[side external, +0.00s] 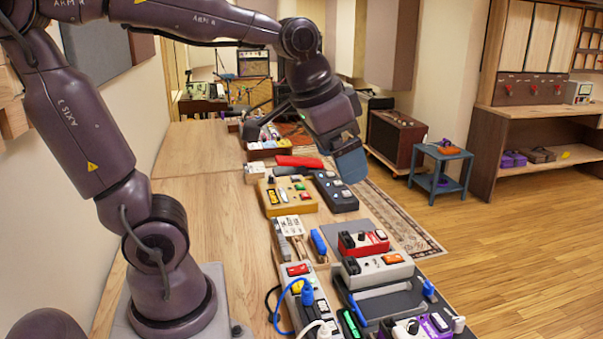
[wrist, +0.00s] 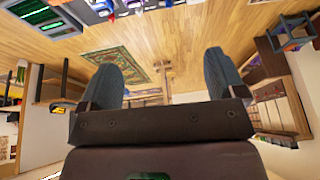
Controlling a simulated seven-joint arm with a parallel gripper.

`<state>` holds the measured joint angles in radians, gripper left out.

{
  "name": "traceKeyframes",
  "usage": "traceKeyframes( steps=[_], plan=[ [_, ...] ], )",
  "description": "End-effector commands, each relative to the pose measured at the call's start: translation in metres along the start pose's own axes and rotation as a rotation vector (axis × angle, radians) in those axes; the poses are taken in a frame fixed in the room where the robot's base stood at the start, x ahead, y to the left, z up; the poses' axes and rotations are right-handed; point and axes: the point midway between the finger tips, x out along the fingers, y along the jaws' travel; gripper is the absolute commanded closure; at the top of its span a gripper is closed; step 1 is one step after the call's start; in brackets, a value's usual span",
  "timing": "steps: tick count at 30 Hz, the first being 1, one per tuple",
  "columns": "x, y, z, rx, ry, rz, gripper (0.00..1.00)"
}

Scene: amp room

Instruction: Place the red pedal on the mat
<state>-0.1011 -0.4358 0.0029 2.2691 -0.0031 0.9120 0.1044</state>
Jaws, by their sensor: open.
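The red pedal (side external: 364,243) with dark knobs sits on the right part of the workbench in the side view. A flat grey mat (side external: 345,228) shows just behind it. I cannot tell whether the pedal rests on the mat's near part or only beside it. My gripper (side external: 350,162) is raised above the bench, behind and apart from the red pedal. In the wrist view my gripper (wrist: 162,78) has its two blue-grey fingers wide apart with nothing between them. I cannot pick out the red pedal in the wrist view.
A white pedal (side external: 377,268) stands close in front of the red one. A yellow pedal (side external: 288,196) and a dark pedal (side external: 335,191) lie farther back. A power strip (side external: 302,290) with cables lies left. The bench's left part (side external: 215,215) is clear.

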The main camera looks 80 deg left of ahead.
Motion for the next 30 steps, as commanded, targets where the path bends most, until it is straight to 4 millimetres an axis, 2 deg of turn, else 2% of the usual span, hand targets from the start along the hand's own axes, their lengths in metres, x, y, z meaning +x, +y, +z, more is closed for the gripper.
traceKeyframes(
  steps=[1, 3, 6, 9, 30],
  plan=[
    [-0.007, 0.009, 0.016, 0.004, 0.03, 0.008, 0.11],
    [-0.011, 0.016, 0.034, 0.001, 0.056, 0.018, 0.11],
    [-0.013, 0.023, 0.052, -0.004, 0.082, 0.029, 0.11],
    [-0.013, 0.026, 0.061, -0.007, 0.095, 0.035, 0.11],
    [-0.013, 0.027, 0.064, -0.008, 0.097, 0.036, 0.11]
  ],
)
